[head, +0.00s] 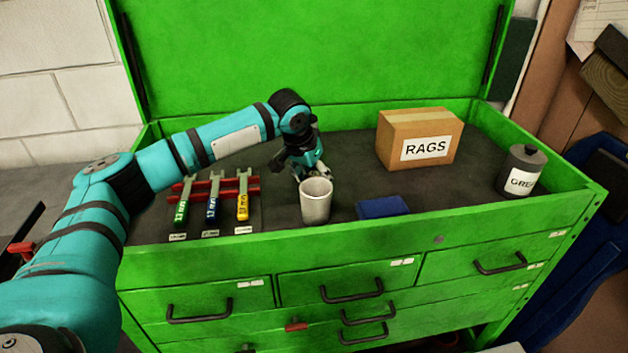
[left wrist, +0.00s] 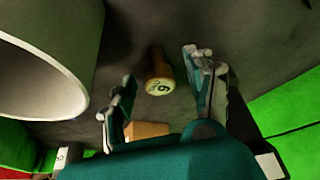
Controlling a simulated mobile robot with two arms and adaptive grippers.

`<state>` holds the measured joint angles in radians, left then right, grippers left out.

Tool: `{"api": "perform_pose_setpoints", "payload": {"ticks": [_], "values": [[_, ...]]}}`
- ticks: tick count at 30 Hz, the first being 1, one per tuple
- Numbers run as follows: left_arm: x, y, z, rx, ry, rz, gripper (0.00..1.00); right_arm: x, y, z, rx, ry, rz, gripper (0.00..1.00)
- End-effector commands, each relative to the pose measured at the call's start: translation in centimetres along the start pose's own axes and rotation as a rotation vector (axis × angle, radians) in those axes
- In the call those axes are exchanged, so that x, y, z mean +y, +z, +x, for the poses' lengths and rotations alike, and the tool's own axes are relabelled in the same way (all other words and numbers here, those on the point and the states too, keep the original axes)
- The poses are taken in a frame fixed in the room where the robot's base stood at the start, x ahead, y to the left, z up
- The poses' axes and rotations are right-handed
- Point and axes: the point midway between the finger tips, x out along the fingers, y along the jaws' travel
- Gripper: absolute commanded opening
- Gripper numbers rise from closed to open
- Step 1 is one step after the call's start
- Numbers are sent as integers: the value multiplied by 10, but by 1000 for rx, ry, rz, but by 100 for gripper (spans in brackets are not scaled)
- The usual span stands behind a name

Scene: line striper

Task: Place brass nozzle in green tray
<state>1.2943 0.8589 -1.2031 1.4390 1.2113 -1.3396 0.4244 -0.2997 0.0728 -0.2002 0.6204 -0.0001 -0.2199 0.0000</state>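A short brass-coloured cylinder with a pale end marked like a 6 or 9, apparently the brass nozzle (left wrist: 158,78), lies on the dark mat in the left wrist view. My left gripper (left wrist: 160,66) is open, with one finger on each side of it; contact is not visible. In the head view my left gripper (head: 312,172) points down behind a pale grey cup (head: 316,203), which hides part of it and the nozzle. No separate green tray is clear; the green chest (head: 440,222) has a walled, dark-floored top. My right gripper is out of view.
The cup (left wrist: 45,60) stands close beside the left gripper. Wrenches (head: 212,195) in a red rack stand left. A blue block (head: 383,207), a RAGS box (head: 420,137) and a grey can (head: 521,170) stand right. The open lid (head: 310,50) rises behind.

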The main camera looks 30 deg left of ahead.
Motion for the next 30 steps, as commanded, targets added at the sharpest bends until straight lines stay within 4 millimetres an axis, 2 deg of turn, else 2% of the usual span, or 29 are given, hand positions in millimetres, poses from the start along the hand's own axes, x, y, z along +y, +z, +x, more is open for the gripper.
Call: {"api": "perform_pose_setpoints", "payload": {"ticks": [2,12,23,26,30], "values": [[0,0,0,0,0,0,46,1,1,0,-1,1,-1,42],[0,0,0,0,0,0,1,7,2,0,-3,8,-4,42],[0,-3,-6,2,0,-1,0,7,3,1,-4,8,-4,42],[0,-8,-18,3,0,-1,0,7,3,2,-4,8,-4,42],[0,-20,-44,5,1,0,0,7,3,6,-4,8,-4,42]]}}
